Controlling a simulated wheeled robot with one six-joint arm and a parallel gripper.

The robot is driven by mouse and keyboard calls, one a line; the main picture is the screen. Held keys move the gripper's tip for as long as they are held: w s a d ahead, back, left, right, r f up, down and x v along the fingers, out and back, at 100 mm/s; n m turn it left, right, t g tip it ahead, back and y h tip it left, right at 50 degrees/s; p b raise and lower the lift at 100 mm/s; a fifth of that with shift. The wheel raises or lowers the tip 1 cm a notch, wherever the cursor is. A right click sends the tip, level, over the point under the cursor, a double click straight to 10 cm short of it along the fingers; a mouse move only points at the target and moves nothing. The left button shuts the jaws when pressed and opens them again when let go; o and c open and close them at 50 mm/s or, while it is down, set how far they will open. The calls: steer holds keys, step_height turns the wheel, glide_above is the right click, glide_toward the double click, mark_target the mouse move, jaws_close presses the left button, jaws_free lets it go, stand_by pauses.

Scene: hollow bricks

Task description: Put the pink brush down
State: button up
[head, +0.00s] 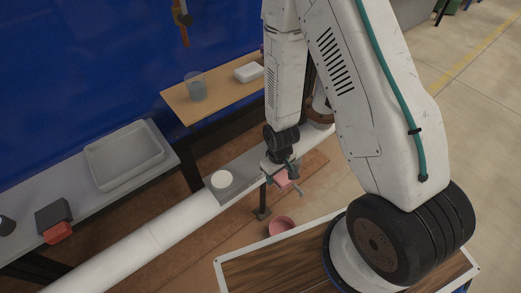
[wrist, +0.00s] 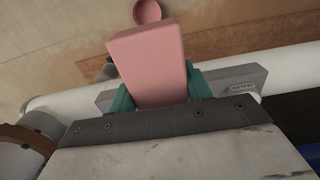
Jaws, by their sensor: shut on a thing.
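The pink brush (head: 282,179) is held at the end of my arm, low over the floor side of the white pipe. In the wrist view the pink brush (wrist: 150,62) shows as a plain pink block between two teal fingers. My gripper (head: 279,170) is shut on it. No bristles can be made out, and the part between the fingers is hidden. The brush appears apart from any surface.
A pink bowl (head: 282,226) stands on the floor below. A grey tray (head: 125,180) is on the left bench.

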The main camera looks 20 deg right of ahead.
glide_above(263, 157)
steer(key=shift+s+f, duration=0.3)
steer(key=shift+f, duration=0.3)
steer(key=shift+w+f, duration=0.15)
steer(key=shift+f, duration=0.75)
steer(key=shift+w+f, duration=0.15)
steer(key=shift+f, duration=0.7)
steer(key=shift+f, duration=0.15)
steer(key=o, duration=1.1)
step_height(263, 157, up, 12)
steer(key=shift+r, duration=0.25)
